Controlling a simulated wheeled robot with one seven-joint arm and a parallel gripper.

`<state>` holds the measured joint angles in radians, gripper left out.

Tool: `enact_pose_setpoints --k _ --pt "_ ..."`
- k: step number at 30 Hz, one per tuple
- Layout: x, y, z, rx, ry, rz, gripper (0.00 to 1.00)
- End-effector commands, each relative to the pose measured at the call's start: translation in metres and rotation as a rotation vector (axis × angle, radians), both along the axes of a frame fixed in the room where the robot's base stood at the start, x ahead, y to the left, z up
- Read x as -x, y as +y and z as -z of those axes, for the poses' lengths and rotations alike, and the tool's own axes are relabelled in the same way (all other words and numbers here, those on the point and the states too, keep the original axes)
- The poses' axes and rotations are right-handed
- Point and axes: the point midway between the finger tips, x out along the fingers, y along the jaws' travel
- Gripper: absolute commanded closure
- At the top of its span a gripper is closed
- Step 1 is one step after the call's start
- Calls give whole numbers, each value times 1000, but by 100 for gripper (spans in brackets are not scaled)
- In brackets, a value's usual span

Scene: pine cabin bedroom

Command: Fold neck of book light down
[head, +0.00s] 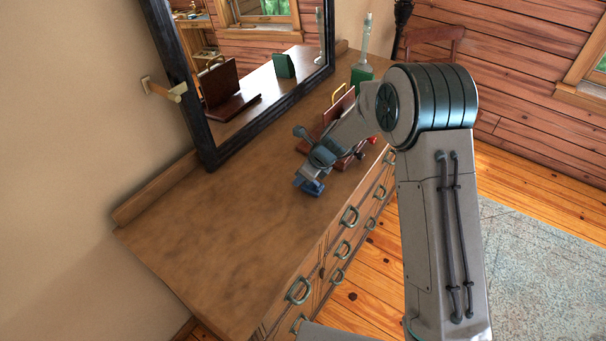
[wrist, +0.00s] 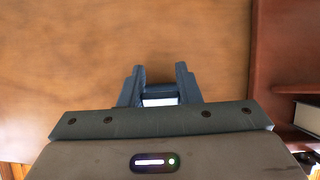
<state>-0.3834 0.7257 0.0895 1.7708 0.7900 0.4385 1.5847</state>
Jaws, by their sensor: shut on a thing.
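My gripper (head: 310,186) is low over the front part of the wooden dresser top, pointing down. In the wrist view the two dark blue-grey fingers (wrist: 160,80) stand a little apart with a pale piece (wrist: 159,101) between them. I take this piece to be part of the book light; only a small whitish patch shows. The rest of it is hidden by the fingers and the gripper body, so I cannot tell the angle of its neck. In the head view my arm and gripper also cover it.
The dresser top (head: 210,240) is clear toward the near left. A reddish-brown book rack (head: 341,104) stands close behind my gripper; its brown side also shows at right in the wrist view (wrist: 278,50). A green-based object (head: 361,77) stands farther back. A dark-framed mirror (head: 192,120) borders the left.

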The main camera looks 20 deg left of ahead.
Motion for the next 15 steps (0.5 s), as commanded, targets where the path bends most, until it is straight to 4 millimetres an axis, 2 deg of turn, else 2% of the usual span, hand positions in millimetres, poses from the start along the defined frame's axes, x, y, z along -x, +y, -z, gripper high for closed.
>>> enact_pose_setpoints --k 1,2,3,4,15 --pt "0 0 1 0 1 0 93" --pt "0 0 1 0 1 0 61" --pt "0 0 1 0 1 0 50" --pt "0 0 0 0 1 0 47" --pt "0 -2 -4 -1 0 0 47"
